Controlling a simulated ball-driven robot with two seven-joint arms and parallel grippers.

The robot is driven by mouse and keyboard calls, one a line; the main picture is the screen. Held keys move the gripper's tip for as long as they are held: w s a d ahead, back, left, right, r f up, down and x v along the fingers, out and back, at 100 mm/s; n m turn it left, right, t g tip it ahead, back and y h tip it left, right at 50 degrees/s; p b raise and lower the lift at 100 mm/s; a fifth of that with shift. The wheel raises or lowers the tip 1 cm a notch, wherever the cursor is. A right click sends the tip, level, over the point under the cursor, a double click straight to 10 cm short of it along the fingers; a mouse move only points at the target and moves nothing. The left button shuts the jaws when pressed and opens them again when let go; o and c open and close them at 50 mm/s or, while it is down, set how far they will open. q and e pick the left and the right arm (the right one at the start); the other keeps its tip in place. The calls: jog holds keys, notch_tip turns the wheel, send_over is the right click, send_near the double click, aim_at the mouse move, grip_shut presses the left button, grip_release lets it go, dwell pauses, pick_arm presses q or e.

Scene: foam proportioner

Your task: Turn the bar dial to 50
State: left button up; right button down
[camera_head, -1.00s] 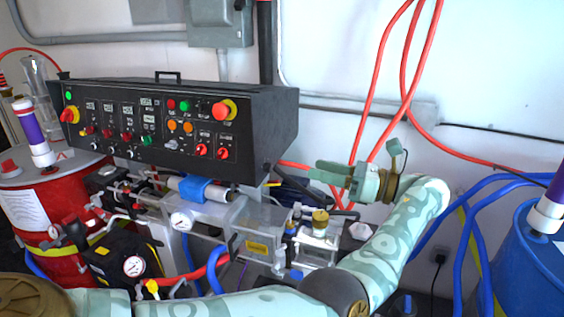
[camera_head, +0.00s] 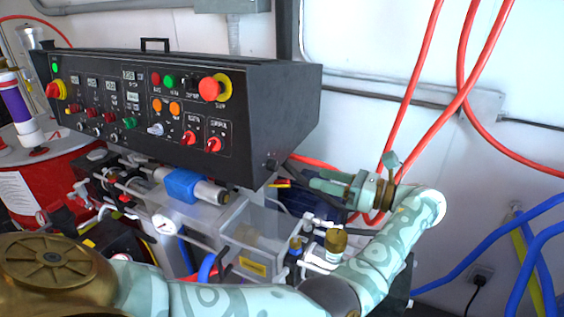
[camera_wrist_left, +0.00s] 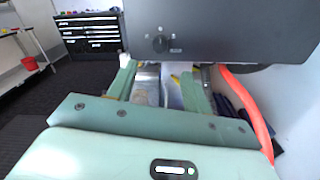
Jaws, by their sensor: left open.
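A small black knob (camera_wrist_left: 160,43) sits on the dark side panel of the control box in the left wrist view. It shows as a small dark knob on the box's right end in the head view (camera_head: 271,164). I take it for the bar dial; its markings are too small to read. My left gripper (camera_head: 313,181) is open and empty, beside the lower right end of the box. In the left wrist view its two fingers (camera_wrist_left: 158,72) are spread apart, below the knob and clear of it. My right gripper is not in view.
The black control box (camera_head: 295,110) carries several buttons and red switches on its front. Below are a clear tank (camera_head: 265,222), a brass-capped fitting (camera_head: 336,242) and hoses. Red hoses (camera_head: 440,110) hang behind my left arm. A red drum (camera_head: 75,180) stands at left.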

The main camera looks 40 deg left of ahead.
aim_at(277, 167)
pick_arm(q)
jog(key=p+x, duration=0.1)
jog(key=x, duration=1)
jog(key=shift+f+p, duration=0.1)
jog(key=shift+p, duration=0.2)
jog(key=c, duration=1)
